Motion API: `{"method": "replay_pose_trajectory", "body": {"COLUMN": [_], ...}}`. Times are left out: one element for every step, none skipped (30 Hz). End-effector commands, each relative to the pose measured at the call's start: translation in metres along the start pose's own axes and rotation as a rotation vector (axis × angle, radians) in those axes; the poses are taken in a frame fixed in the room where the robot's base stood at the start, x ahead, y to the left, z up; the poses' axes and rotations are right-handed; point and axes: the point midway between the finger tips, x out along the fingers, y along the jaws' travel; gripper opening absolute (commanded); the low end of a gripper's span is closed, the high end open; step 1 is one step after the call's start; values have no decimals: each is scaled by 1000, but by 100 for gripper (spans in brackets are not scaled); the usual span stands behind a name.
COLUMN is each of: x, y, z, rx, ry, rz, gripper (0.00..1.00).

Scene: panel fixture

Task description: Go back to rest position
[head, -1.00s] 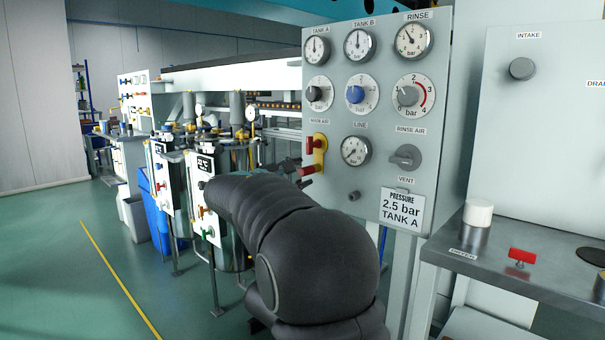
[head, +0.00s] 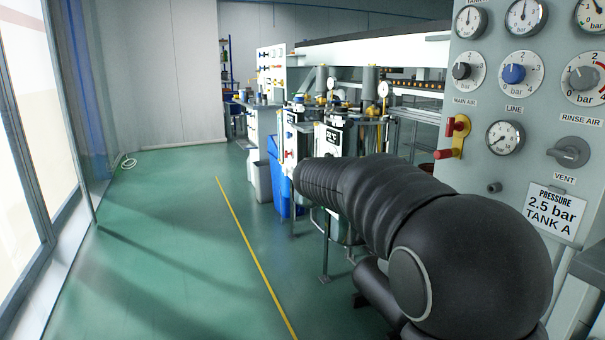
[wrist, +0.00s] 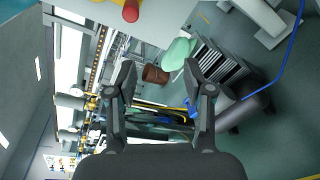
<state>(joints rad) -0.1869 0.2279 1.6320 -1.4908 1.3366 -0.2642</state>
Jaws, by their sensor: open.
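My gripper (wrist: 160,85) shows in the wrist view with its two fingers spread apart and nothing between them. In the head view my dark arm reaches across the lower right, and the gripper itself is hidden. The grey gauge panel (head: 548,215) stands at the right of the head view, beside my arm. It carries gauges, a blue knob (head: 513,74), a red and yellow valve handle (head: 456,134), a vent knob (head: 569,152) and a sign reading 2.5 bar TANK A (head: 555,212). A red part (wrist: 131,11) at the panel's edge shows at the top of the wrist view.
Process benches with tanks and valves (head: 340,110) stand behind my arm. Blue bins (head: 279,180) stand on the floor beside them. The green floor (head: 160,230) at the left is clear, with a yellow line (head: 250,250). A glazed wall (head: 40,130) bounds the far left.

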Motion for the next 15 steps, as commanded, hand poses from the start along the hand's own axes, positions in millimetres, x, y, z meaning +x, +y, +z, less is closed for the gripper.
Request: {"method": "replay_pose_trajectory", "body": {"x": [1, 0, -4, -7, -12, -19, -24, -31, -40, -48, -56, -68, -76, -85, -96], "y": [-24, -40, -64, -81, -97, -117, -132, -147, -165, -178, -191, -207, -218, -228, -240], "z": [-12, -19, -24, -26, -25, -23, -20, -17, -11, -6, -1, 6, 12, 17, 24], "rx": [4, 14, 34, 55, 79, 115, 142, 174, 216, 252, 288, 339, 378, 415, 464], "ry": [37, 63, 101, 127, 151, 181, 201, 219, 242, 257, 271, 289, 299, 310, 321], "rz": [-60, -105, -174, -227, -281, -353, -406, -460, -531, -583, -636, -705, -754, -801, -859], "gripper": [52, 52, 52, 52, 52, 52, 52, 52, 52, 52, 52, 52, 52, 52, 52]}}
